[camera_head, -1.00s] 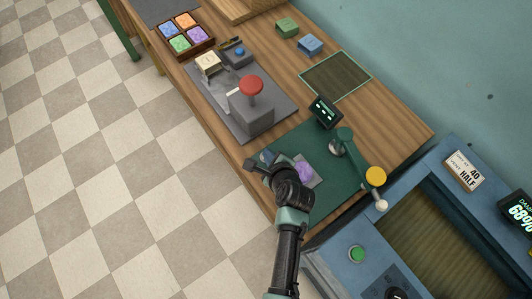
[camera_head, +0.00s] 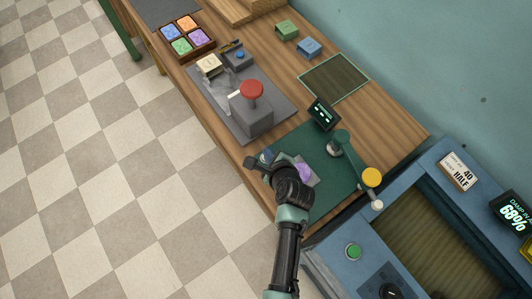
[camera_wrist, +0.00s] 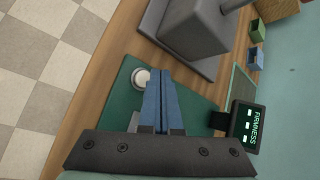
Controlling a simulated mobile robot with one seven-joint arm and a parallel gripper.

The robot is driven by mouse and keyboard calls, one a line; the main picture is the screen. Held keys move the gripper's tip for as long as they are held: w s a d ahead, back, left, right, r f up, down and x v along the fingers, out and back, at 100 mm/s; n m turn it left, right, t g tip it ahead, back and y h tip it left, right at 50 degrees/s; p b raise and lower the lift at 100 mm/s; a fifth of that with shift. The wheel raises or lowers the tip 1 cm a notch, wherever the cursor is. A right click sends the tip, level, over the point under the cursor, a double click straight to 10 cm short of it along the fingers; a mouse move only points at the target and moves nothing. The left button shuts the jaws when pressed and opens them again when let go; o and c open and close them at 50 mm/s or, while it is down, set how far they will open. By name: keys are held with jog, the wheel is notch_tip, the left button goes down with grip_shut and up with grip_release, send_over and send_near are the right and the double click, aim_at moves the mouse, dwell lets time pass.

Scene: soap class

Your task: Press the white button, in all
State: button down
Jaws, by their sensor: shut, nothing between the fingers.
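The white button (camera_wrist: 140,77) is a round white cap on a dark ring on the green mat (camera_wrist: 118,104), in the wrist view. My gripper (camera_wrist: 157,74) is shut and empty, its two blue fingers together. The fingertips are just right of the button in the wrist view; whether they touch it I cannot tell. In the head view my gripper (camera_head: 266,157) is over the near-left part of the green mat (camera_head: 345,180), and my wrist hides most of what lies there. I cannot make out the white button in the head view.
A purple soap (camera_head: 305,171) lies right beside my wrist. A grey press with a red knob (camera_head: 251,90) stands beyond. A blue machine (camera_head: 330,262) is at the right.

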notch_tip(320, 180, up, 4)
jog(key=p, duration=0.4)
jog(key=shift+r, duration=0.2)
dwell(0.5)
